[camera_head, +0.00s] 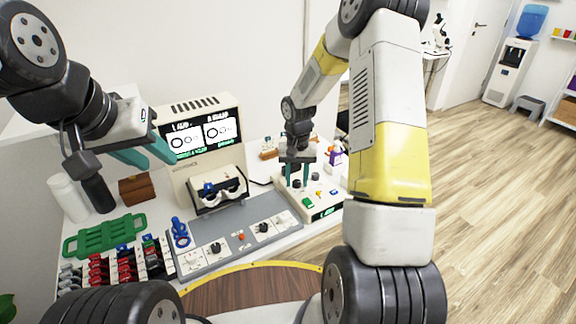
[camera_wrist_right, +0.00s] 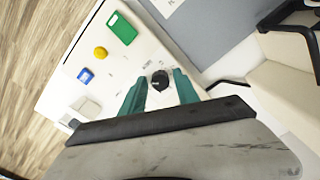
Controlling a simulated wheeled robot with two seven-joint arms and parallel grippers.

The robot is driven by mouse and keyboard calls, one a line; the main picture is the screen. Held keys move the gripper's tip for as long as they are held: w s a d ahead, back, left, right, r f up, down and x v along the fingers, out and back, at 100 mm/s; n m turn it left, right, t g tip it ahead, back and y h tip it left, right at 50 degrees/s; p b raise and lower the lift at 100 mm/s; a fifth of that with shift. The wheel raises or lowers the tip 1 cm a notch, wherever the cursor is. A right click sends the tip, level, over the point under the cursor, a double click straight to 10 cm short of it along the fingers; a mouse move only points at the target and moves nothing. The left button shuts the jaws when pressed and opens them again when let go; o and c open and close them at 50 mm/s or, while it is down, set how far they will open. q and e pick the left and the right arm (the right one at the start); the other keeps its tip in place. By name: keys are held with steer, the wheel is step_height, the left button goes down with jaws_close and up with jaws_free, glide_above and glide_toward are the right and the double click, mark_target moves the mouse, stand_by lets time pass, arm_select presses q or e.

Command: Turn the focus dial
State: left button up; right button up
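My right gripper (camera_head: 298,173) is open, with teal fingers pointing down over a white console (camera_head: 333,199) at the right of the desk. In the right wrist view, a black dial (camera_wrist_right: 160,80) lies between the open fingertips of this gripper (camera_wrist_right: 161,88), with gaps on both sides. The dial also shows in the head view (camera_head: 296,183). No label on it is readable, so I cannot tell if it is the focus dial. My left gripper (camera_head: 147,153) is open and empty in the air, left of the eye test machine (camera_head: 178,176).
A grey panel (camera_head: 206,263) with dials and a blue joystick (camera_head: 180,232) lies in front. A green rack (camera_head: 104,236) and red-and-black items (camera_head: 125,268) crowd the left. The console carries a green block (camera_wrist_right: 122,28) and yellow button (camera_wrist_right: 100,53).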

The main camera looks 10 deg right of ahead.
mark_target(297, 182)
jaws_close()
steer(key=shift+n, duration=2.2)
steer(key=shift+o, duration=1.8)
jaws_free()
steer(key=shift+r, duration=3.9)
